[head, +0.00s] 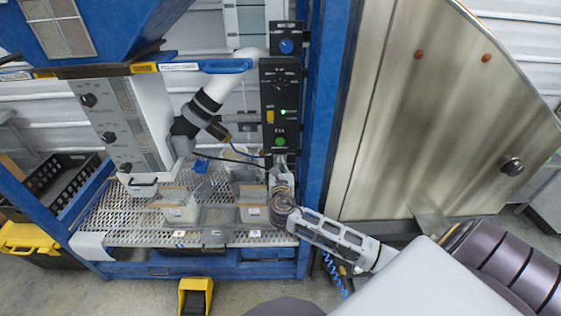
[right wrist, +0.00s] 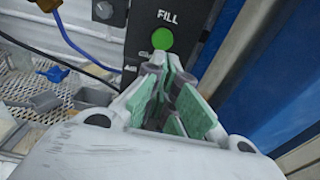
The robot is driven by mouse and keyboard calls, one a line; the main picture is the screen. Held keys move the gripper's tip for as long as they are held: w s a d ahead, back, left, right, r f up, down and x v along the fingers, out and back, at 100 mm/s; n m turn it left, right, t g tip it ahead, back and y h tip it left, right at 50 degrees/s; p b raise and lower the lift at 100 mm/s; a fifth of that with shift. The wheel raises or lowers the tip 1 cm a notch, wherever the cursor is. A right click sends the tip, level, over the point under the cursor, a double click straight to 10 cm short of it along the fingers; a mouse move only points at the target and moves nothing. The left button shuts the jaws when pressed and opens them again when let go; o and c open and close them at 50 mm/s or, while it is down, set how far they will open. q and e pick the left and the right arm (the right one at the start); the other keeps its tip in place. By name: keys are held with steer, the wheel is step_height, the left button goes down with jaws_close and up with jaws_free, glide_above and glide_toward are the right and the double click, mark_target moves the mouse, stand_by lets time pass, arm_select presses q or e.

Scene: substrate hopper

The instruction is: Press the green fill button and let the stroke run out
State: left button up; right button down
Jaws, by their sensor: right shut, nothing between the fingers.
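The green fill button (head: 280,141) sits low on the black control panel (head: 268,92), which is fixed to the blue frame. In the right wrist view the button (right wrist: 162,38) shows under the word FILL, just beyond my fingertips. My right gripper (right wrist: 164,66) is shut and empty, its green-padded fingers pointing up at the panel just below the button. I cannot tell whether the fingertips touch the panel. In the head view my right gripper (head: 279,162) is small and partly hidden by its own wrist. My left gripper is not in view.
Several bins, including a pale one (head: 181,207), stand on the perforated tray (head: 125,222) below the spout (head: 205,110). A steel door panel (head: 420,120) stands to the right of the blue post (head: 330,100). A yellow pedal (head: 196,294) is on the floor.

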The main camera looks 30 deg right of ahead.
steer(key=shift+v, duration=0.75)
step_height(320, 180, down, 20)
steer(key=s+d+m+g+y, duration=0.2)
steer(key=s+m+g, duration=0.1)
steer(key=m+g, duration=0.1)
steer(key=s+f+m+g+y, duration=0.1)
steer(key=s+f+m, duration=0.1)
steer(key=s+f, duration=0.35)
steer(key=s+a+f+m+g+y, duration=0.1)
steer(key=s+f+m+g, duration=0.15)
steer(key=f, duration=0.55)
steer(key=s+f+m+y, duration=0.1)
steer(key=s+f+m, duration=0.15)
steer(key=f, duration=0.45)
steer(key=s+a+f+m+g+y, duration=0.1)
steer(key=s+a+f+m+g, duration=0.1)
steer(key=s+a+f+m, duration=0.2)
steer(key=s+a+f+m+g+y, duration=0.1)
steer(key=s+a+f+m, duration=0.3)
steer(key=s+f, duration=0.7)
steer(key=s+a+f+m+g+y, duration=0.2)
steer(key=s+f+m, duration=0.6)
steer(key=s, duration=1.5)
steer(key=shift+s+a+g, duration=0.25)
steer(key=shift+a+g, duration=0.4)
steer(key=shift+a, duration=0.3)
